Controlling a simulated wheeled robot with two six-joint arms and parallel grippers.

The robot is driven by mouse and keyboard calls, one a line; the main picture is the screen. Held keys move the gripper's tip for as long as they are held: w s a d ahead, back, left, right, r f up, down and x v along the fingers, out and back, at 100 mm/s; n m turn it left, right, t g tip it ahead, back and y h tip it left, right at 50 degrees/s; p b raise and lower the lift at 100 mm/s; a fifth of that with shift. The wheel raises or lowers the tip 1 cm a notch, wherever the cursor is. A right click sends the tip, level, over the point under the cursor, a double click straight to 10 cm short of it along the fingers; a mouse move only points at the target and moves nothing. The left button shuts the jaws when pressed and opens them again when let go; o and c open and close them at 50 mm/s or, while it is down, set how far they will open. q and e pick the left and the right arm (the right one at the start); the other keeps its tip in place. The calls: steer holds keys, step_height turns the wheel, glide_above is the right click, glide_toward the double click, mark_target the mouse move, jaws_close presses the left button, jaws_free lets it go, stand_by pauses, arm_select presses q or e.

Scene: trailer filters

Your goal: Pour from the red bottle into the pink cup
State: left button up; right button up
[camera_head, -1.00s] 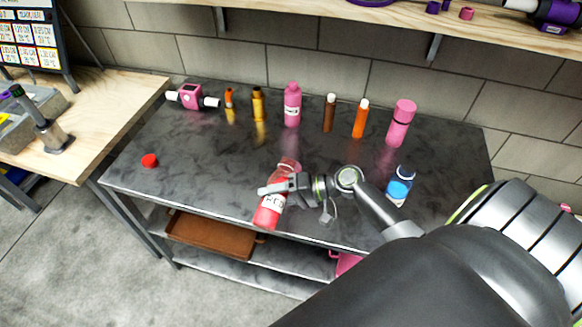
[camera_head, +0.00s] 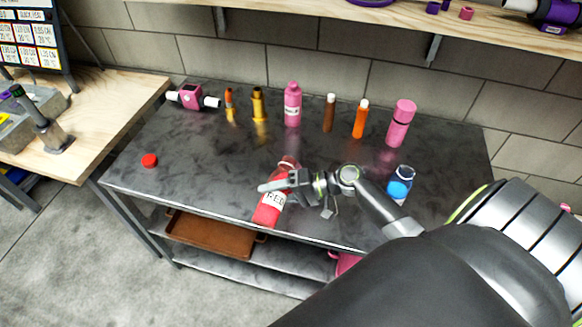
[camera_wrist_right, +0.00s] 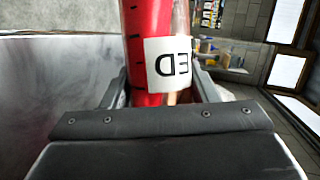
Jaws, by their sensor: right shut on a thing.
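The red bottle (camera_head: 268,213) is tilted, with its RED label facing my head camera. My right gripper (camera_head: 280,184) is shut around it, near the table's front edge. In the right wrist view, the bottle (camera_wrist_right: 147,22) stands between the fingers. Red fills its left side and a clear strip shows on its right. A pink thing (camera_head: 347,262) shows below the table's front edge, mostly hidden by my arm; I cannot tell whether it is the pink cup. My left gripper is not in view.
A red cap (camera_head: 150,160) lies on the dark table (camera_head: 190,150). Several bottles stand along the back, including a pink bottle (camera_head: 292,105) and an orange bottle (camera_head: 360,120). A blue bottle (camera_head: 399,185) stands right of my gripper. A brown tray (camera_head: 210,235) sits on the lower shelf.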

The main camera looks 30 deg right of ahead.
steer(key=shift+d+r+m+y, duration=0.1)
steer(key=shift+r+m+y, duration=0.25)
steer(key=shift+r, duration=0.2)
stand_by(0.9)
